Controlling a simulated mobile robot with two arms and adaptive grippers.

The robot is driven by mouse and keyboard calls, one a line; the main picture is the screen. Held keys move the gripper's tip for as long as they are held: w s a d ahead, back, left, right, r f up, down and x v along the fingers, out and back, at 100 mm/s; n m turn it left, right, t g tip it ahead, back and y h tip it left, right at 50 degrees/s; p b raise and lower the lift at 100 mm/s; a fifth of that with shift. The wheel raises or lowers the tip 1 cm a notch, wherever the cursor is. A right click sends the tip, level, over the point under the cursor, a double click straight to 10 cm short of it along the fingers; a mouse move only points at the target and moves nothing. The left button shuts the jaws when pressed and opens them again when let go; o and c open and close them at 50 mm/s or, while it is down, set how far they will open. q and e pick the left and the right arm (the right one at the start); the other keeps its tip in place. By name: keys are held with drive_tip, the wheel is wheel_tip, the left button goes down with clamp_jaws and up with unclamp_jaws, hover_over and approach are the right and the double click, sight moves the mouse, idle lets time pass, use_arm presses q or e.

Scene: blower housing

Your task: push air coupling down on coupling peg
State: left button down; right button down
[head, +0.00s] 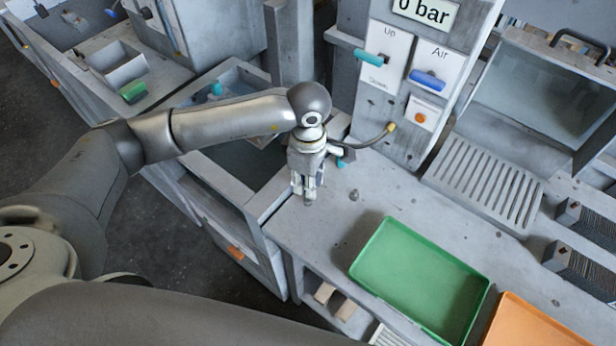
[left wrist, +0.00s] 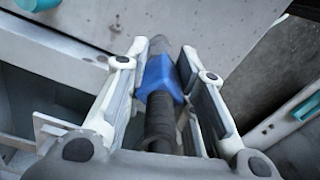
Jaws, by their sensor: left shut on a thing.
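My left gripper (head: 307,192) hangs over the left front corner of the grey bench, fingers pointing down. It is shut on the air coupling, a blue collar (left wrist: 162,78) with a grey nose and a dark ribbed hose end, between the two fingers (left wrist: 157,62) in the left wrist view. The nose points toward the bench edge; whether it touches anything is unclear. A small grey stub (head: 354,195) stands on the bench right of the gripper and may be the coupling peg. Anything directly beneath the coupling is hidden. My right gripper is not in view.
A green tray (head: 421,318) and an orange tray (head: 535,325) lie at the bench front. Behind stands a panel with a teal Up/Down lever (head: 371,57), a blue Air handle (head: 427,80) and a 0 bar display (head: 425,13).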

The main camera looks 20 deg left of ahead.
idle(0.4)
use_arm(q)
drive_tip(key=shift+b, duration=0.4)
idle(0.4)
drive_tip(key=shift+b, duration=0.4)
idle(0.3)
drive_tip(key=shift+f+b, duration=0.65)
drive_tip(key=shift+b, duration=0.25)
